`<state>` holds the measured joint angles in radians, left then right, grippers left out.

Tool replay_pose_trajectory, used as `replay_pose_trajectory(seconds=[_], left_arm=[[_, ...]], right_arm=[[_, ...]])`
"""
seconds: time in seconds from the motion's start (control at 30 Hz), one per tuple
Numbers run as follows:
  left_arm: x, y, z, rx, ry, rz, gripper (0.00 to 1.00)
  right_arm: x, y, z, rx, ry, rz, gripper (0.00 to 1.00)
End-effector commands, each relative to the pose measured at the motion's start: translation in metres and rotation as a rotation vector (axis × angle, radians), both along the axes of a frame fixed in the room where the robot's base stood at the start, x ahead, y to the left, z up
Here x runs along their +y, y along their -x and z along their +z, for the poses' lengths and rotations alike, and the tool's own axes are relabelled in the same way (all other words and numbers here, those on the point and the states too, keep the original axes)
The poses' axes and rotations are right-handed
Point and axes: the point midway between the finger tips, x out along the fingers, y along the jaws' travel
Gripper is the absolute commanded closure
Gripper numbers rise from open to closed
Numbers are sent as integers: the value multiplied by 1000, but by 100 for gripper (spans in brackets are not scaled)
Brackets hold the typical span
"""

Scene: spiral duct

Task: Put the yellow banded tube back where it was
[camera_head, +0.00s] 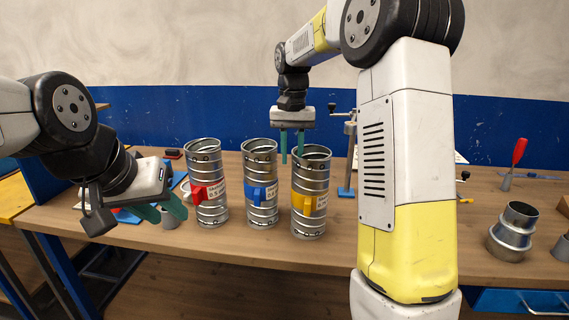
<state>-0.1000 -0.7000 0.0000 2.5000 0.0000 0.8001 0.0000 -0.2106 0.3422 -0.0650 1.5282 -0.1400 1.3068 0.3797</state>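The yellow banded tube (311,190) is a ribbed metal cylinder with a yellow clamp. It stands upright on the wooden table, at the right end of a row of three tubes. The blue banded tube (261,183) is in the middle and the red banded tube (207,183) is at the left. My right gripper (292,146) points down near the yellow tube's left rim, its fingers apart; I cannot tell whether they touch the rim.
A metal reducer fitting (513,232) stands at the right of the table. A red-handled tool (515,160) is behind it. My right arm hides part of the table.

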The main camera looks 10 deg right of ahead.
Motion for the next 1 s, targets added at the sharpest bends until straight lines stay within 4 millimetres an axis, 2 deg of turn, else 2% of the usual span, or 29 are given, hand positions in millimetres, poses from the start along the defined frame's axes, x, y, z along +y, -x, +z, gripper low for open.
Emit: replay_pose_trajectory(seconds=[0.1, 0.3, 0.53, 0.63, 0.77, 0.87, 1.0], left_arm=[[0, 0, 0, 0, 0, 0, 64], [0, 0, 0, 0, 0, 0, 64], [0, 0, 0, 0, 0, 0, 64], [0, 0, 0, 0, 0, 0, 64], [0, 0, 0, 0, 0, 0, 64], [0, 0, 0, 0, 0, 0, 64], [0, 0, 0, 0, 0, 0, 64]], right_arm=[[0, -1, 28, -5, -1, 0, 74], [0, -1, 68, -4, -1, 1, 74], [0, 0, 92, -3, -1, 2, 74], [-4, 10, 98, -21, -12, 11, 74], [-13, 42, 106, -90, -48, 45, 74], [-20, 81, 108, -170, -82, 86, 74], [-26, 137, 96, -293, -117, 140, 74]])
